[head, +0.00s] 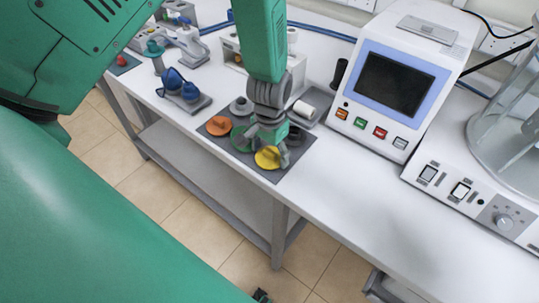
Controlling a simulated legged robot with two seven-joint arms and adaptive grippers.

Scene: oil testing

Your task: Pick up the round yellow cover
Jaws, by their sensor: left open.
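The round yellow cover (267,158) lies on a dark grey mat (277,176) near the front edge of the white table. My left gripper (273,151) is open just above the yellow cover, its fingers pointing down around the cover's raised middle. Whether the fingers touch it I cannot tell. The gripper hides part of the cover and of the mat. My right gripper does not show clearly; only a small dark part is at the bottom edge.
An orange cover (218,126) and a green cover (240,139) lie on the same mat, left of the yellow one. A white machine with a screen (394,80) stands to the right. The table's front right is clear.

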